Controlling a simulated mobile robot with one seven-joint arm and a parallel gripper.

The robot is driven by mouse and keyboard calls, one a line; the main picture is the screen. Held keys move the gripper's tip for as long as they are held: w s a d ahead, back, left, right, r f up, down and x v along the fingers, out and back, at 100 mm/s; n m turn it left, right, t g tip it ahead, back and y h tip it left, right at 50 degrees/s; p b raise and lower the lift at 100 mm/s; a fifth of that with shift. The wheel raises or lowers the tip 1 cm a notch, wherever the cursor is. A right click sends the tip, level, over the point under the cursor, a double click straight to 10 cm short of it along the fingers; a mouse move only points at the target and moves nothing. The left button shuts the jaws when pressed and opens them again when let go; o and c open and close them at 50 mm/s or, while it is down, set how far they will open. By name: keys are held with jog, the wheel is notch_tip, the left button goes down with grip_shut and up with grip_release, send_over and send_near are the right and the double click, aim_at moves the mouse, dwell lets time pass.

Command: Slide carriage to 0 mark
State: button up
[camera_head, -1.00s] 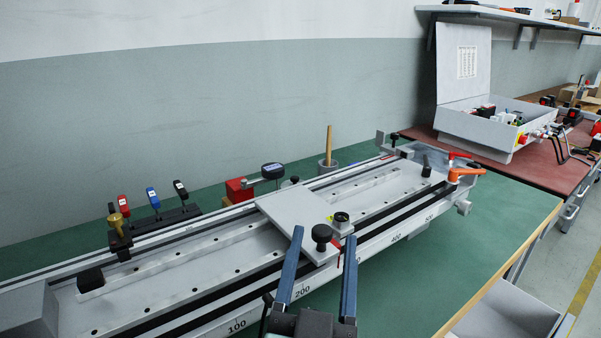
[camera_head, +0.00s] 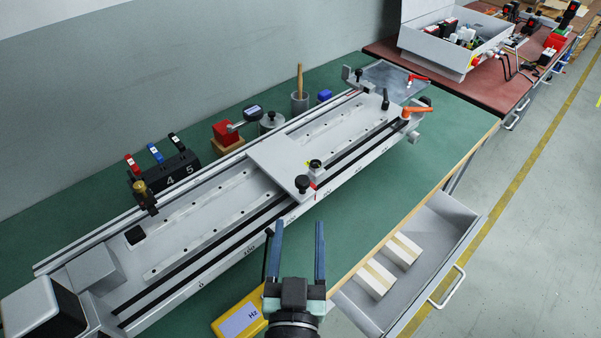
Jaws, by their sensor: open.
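The carriage (camera_head: 282,158) is a flat light-grey plate across the rails of a long gantry bed (camera_head: 205,225), near its middle. A black knob (camera_head: 302,184) stands at its front corner, with a small red part beside it and a second dark knob (camera_head: 315,164) behind. The scale runs along the bed's front face; the 100 mark (camera_head: 249,247) and a mark like 0 (camera_head: 201,279) lie left of the carriage. My gripper (camera_head: 299,223) is open and empty, in front of the bed and nearer than the knob, apart from it in the picture.
An orange lever (camera_head: 417,112) is at the bed's far end, a grey block (camera_head: 95,268) at its near left. A yellow Hz box (camera_head: 240,314) lies beside my gripper. An open drawer (camera_head: 440,240) with two blocks juts out at right. Green table (camera_head: 390,195) is clear between.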

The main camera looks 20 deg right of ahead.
aim_at(302, 188)
jog(key=p+x, duration=0.3)
jog(key=x, duration=0.8)
jog(key=shift+w, duration=0.1)
grip_shut()
dwell(1.1)
